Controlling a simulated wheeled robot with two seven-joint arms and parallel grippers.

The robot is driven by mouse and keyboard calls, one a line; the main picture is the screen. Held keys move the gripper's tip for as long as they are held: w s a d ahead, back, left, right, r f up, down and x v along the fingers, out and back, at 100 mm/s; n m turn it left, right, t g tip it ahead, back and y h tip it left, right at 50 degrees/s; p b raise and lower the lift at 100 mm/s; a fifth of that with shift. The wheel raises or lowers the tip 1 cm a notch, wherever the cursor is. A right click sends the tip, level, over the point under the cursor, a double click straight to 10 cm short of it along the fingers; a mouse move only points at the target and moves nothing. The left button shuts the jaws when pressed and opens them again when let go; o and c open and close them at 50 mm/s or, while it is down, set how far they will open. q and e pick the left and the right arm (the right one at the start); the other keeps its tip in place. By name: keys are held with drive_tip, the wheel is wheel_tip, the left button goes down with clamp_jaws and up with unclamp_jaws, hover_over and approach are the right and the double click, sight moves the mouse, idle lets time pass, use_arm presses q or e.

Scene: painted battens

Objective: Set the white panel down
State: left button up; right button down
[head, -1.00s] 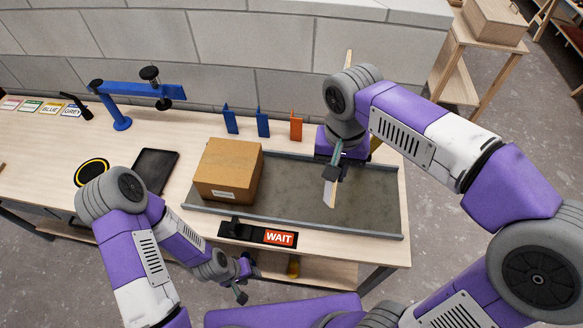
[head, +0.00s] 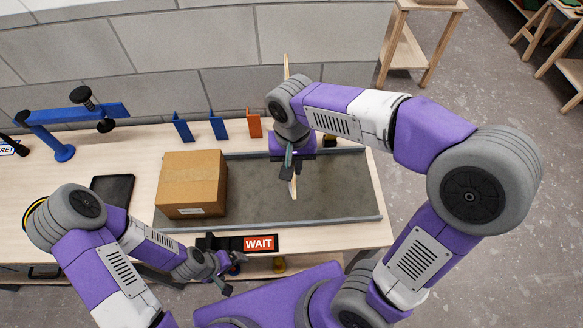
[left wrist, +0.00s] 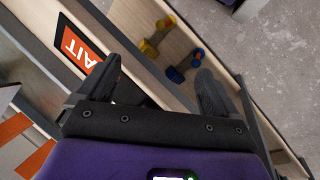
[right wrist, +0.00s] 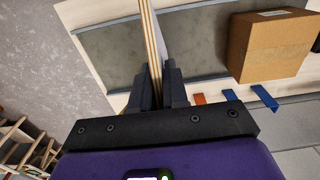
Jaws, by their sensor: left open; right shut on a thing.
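The white panel (head: 293,187) shows almost edge-on in the head view, with a thin pale strip below my right gripper and another beyond the wrist. My right gripper (head: 290,167) is shut on it over the grey tray (head: 340,200). In the right wrist view the panel (right wrist: 152,42) shows layered wood edges between the fingers (right wrist: 160,85). I cannot tell whether its lower edge touches the tray. My left gripper (head: 230,274) is open and empty in front of the bench; its spread fingers show in the left wrist view (left wrist: 160,85).
A cardboard box (head: 192,184) stands at the tray's left end. A WAIT sign (head: 260,243) sits at the bench front. Blue brackets (head: 218,126) and an orange bracket (head: 254,124) stand behind the tray. The tray's right part looks clear.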

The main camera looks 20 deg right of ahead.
drive_tip(key=shift+w+f, duration=0.1)
drive_tip(key=shift+f, duration=0.75)
drive_tip(key=c, duration=1.1)
unclamp_jaws()
drive_tip(key=shift+f, duration=0.1)
